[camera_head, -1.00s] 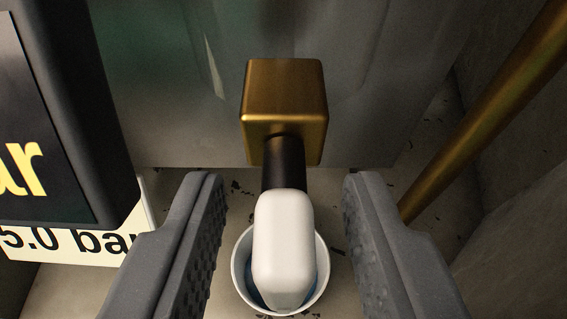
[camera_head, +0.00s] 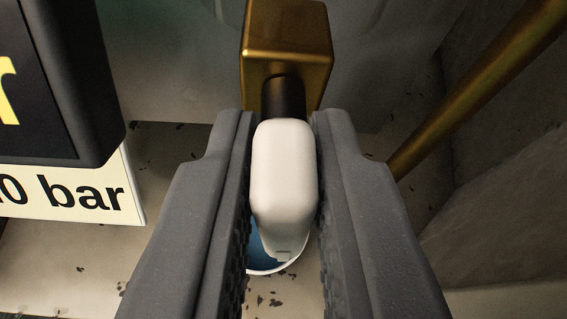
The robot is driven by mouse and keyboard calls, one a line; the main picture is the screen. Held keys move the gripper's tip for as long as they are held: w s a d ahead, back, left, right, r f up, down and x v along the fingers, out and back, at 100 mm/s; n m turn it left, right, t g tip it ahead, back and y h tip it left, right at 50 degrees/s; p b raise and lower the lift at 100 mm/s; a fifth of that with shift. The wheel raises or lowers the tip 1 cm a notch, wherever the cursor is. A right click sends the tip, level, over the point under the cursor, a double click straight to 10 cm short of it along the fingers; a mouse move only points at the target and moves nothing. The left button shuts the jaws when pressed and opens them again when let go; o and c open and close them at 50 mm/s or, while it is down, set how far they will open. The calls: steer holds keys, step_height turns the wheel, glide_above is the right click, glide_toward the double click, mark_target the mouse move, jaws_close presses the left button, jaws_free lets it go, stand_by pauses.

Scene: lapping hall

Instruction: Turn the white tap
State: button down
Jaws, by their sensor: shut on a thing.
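The white tap (camera_head: 284,185) is a rounded white handle on a short black stem (camera_head: 284,98). The stem comes out of a brass block (camera_head: 287,42) on the grey wall. My gripper (camera_head: 283,165) is shut on the white tap, with one grey finger on its left side and one on its right. The handle points down the picture, towards me. The fingers' ribbed inner faces partly show below the grip.
A white-rimmed cup with blue inside (camera_head: 262,256) is below the tap, mostly hidden. A dark display (camera_head: 85,80) and a sign reading "0 bar" (camera_head: 75,192) stand left. A brass pipe (camera_head: 470,90) slants at right. Dark flecks lie on the floor.

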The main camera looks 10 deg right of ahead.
steer(key=n+t+h+p, duration=0.1)
steer(key=n+h, duration=0.1)
steer(key=n, duration=0.2)
steer(key=a+f+n+t+h+p, duration=0.1)
steer(key=n+h+p, duration=0.1)
steer(key=n, duration=0.2)
steer(key=a+n+h+p, duration=0.1)
steer(key=n, duration=0.3)
steer(key=shift+f+t+h, duration=0.15)
steer(key=shift+t+h, duration=0.25)
steer(key=shift+d+f+n+p, duration=0.15)
steer(key=shift+n+p, duration=0.25)
steer(key=shift+p, duration=0.55)
steer(key=c, duration=1.4)
jaws_free()
steer(key=shift+f, duration=0.1)
steer(key=shift+c, duration=0.2)
steer(key=shift+d, duration=0.1)
steer(key=shift+s, duration=0.1)
